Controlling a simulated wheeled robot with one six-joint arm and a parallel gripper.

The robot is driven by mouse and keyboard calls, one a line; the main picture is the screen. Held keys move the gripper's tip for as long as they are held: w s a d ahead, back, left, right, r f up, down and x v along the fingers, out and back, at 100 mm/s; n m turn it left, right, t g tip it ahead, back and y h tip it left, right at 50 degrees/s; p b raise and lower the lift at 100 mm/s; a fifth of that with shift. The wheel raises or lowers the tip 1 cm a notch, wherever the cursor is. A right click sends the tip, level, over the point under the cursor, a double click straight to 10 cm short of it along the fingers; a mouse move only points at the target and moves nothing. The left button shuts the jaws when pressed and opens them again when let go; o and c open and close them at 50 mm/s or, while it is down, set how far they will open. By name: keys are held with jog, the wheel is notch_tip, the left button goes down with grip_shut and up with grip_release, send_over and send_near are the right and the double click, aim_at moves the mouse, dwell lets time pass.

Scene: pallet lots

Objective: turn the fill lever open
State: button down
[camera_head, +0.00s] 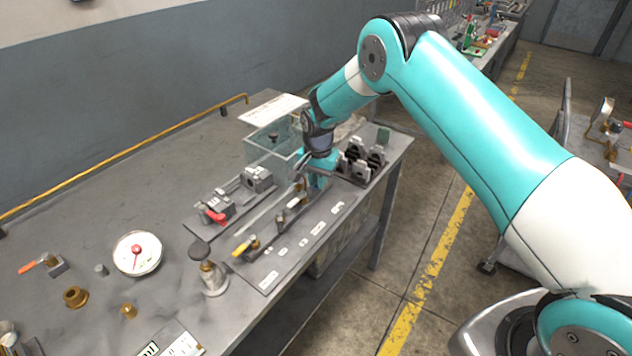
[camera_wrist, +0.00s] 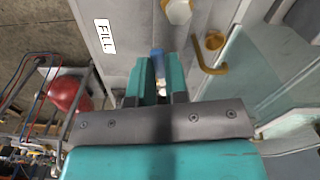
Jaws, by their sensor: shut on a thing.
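The blue-tipped fill lever (camera_wrist: 158,60) shows in the wrist view between the two teal fingers of my gripper (camera_wrist: 158,78), which is shut on it. A white FILL label (camera_wrist: 105,36) lies to the left on the grey panel, and a brass valve fitting (camera_wrist: 179,10) is at the top. In the head view my gripper (camera_head: 315,180) is at the far end of the valve panel (camera_head: 262,272). The fill lever is hidden there by my gripper and wrist.
A yellow-handled lever (camera_head: 244,246) and several labels are on the near panel. A round gauge (camera_head: 137,253) lies at left on the bench.

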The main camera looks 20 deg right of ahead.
jog(key=n, duration=0.1)
jog(key=d+n+b, duration=0.1)
jog(key=n, duration=0.1)
jog(key=n+b, duration=0.1)
jog(key=shift+s+d+f+n, duration=0.1)
jog(key=shift+s+d+n, duration=0.1)
jog(key=shift+s+n, duration=0.15)
jog(key=n, duration=0.1)
jog(key=d+n+b, duration=0.1)
jog(key=n, duration=0.1)
jog(key=n+b, duration=0.1)
jog(key=shift+d+n, duration=0.25)
jog(key=shift+d, duration=0.05)
jog(key=n, duration=0.1)
jog(key=d+n, duration=0.1)
jog(key=n, duration=0.1)
jog(key=shift+w+b, duration=0.1)
jog(key=shift+b, duration=0.3)
jog(key=shift+w+d+n+b, duration=0.15)
jog(key=shift+d+n, duration=0.1)
jog(key=shift+n, duration=0.5)
jog(key=shift+w+d+n+b, duration=0.1)
jog(key=shift+d+n+b, duration=0.1)
jog(key=shift+n, duration=0.55)
jog(key=c, duration=1.4)
grip_release()
notch_tip(320, 180, up, 18)
jog(key=b, duration=0.2)
jog(key=shift+f, duration=0.15)
